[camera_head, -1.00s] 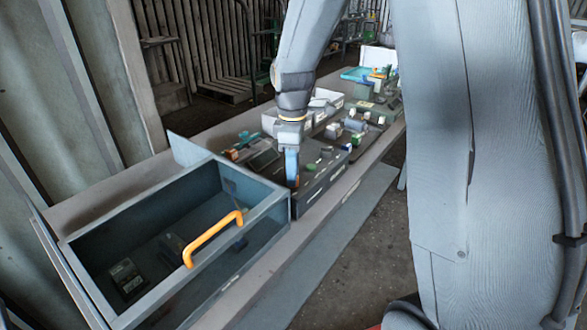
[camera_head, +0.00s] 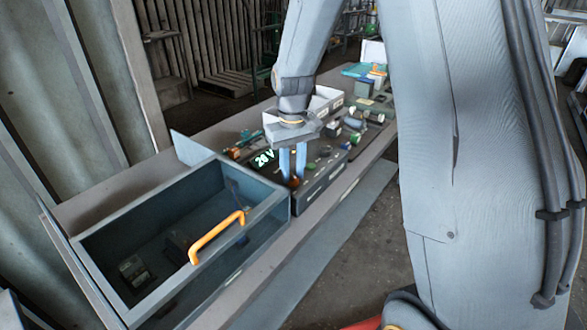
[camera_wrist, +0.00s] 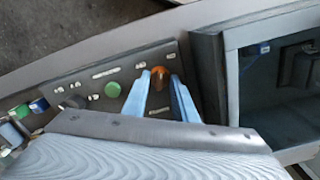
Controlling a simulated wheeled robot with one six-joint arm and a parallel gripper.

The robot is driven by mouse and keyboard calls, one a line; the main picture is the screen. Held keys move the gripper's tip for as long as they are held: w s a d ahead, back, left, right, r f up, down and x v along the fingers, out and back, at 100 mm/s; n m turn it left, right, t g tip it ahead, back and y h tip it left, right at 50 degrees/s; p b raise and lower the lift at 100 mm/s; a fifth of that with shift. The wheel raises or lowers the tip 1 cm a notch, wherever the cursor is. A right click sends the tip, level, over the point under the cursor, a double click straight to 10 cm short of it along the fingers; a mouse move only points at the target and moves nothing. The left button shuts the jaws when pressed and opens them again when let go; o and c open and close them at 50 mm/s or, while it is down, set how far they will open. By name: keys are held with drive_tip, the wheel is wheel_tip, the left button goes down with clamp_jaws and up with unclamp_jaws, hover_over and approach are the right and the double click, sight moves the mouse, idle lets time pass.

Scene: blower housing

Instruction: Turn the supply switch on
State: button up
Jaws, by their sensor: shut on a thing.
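The supply panel (camera_head: 325,183) is a dark box on the bench, just right of the blue-grey glazed enclosure. Its display (camera_head: 264,158) is lit with green-white characters that look like 20 V. An orange switch knob (camera_wrist: 160,76) sits near the panel's end close to the enclosure, and also shows low between the fingers in the head view (camera_head: 294,183). My gripper (camera_head: 293,178) points down with its blue fingers on either side of this knob. In the wrist view my gripper (camera_wrist: 161,86) is shut on the knob. The panel labels are too small to read.
The enclosure (camera_head: 160,261) has an orange handle (camera_head: 216,237) on its front and parts inside. A green button (camera_wrist: 113,90) lies beside the knob on the panel. Several small parts and white bins (camera_head: 326,98) crowd the bench further back.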

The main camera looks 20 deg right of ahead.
sight(293, 175)
drive_tip(key=shift+r+m+p, duration=0.1)
drive_tip(key=shift+m+p, duration=0.2)
drive_tip(key=shift+m, duration=1.6)
drive_tip(key=o, duration=1)
drive_tip(key=shift+o, duration=0.2)
drive_tip(key=shift+r+b, duration=1.1)
drive_tip(key=shift+r, duration=2.75)
